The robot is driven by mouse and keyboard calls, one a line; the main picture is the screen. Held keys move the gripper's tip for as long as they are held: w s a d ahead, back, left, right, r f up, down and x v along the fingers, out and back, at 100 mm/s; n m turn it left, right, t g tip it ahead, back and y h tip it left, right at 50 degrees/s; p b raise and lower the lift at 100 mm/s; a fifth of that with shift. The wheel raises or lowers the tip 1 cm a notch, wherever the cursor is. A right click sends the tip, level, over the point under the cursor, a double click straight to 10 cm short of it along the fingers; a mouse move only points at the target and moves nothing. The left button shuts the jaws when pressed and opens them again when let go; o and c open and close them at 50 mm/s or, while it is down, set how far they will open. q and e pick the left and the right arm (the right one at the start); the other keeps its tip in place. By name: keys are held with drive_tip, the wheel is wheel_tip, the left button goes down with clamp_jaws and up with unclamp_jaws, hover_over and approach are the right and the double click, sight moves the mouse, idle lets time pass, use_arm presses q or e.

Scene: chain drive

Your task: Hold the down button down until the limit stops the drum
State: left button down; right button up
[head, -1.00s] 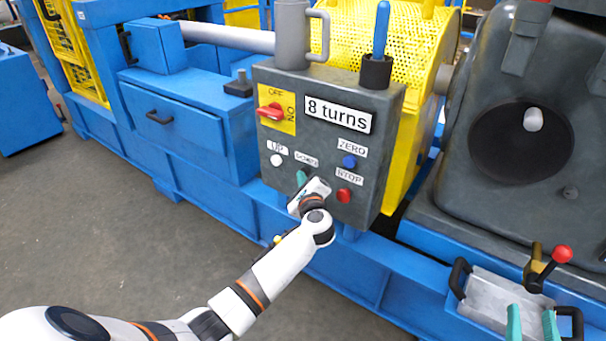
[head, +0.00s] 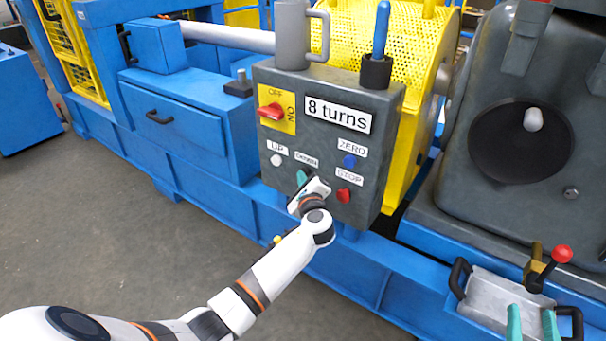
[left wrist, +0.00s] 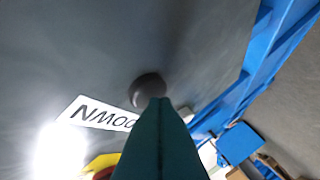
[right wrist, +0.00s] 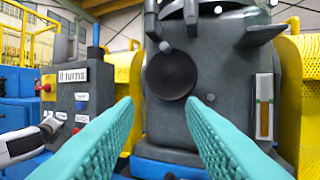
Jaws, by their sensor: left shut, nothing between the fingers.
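The grey control box (head: 330,95) carries a display (head: 337,115) reading "8 turns" in the head view. My left gripper (head: 302,180) is shut and empty, its tips at the button under the DOWN label (head: 306,160). The fingers hide that button in the head view. In the left wrist view the dark round down button (left wrist: 146,86) shows just beyond the shut fingertips (left wrist: 158,103). They overlap its edge, and I cannot tell how far it is pressed. The yellow mesh drum guard (head: 390,45) stands behind the box. My right gripper (right wrist: 160,100) is open and empty.
Beside the fingers are the white UP button (head: 276,160), red STOP button (head: 343,195) and blue ZERO button (head: 349,161). A red OFF/ON switch (head: 271,111) is above. A metal tray (head: 490,295) and red-knobbed lever (head: 561,254) are at lower right.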

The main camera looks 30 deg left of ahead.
idle(0.6)
use_arm(q)
drive_tip(key=shift+s+a+p, duration=0.1)
drive_tip(key=shift+s+p, duration=0.6)
drive_tip(key=shift+s, duration=0.2)
use_arm(e)
drive_tip(key=shift+d+f+g+h, duration=0.2)
drive_tip(key=shift+f+g, duration=0.45)
drive_tip(key=shift+f, duration=0.25)
drive_tip(key=shift+d+f+g+h, duration=0.1)
drive_tip(key=shift+f+g+h, duration=0.1)
drive_tip(key=shift+f+g, duration=0.55)
drive_tip(key=shift+d+f+g+h, duration=0.2)
drive_tip(key=shift+f+g, duration=0.3)
drive_tip(key=shift+f, duration=0.55)
use_arm(q)
drive_tip(key=shift+s, duration=0.1)
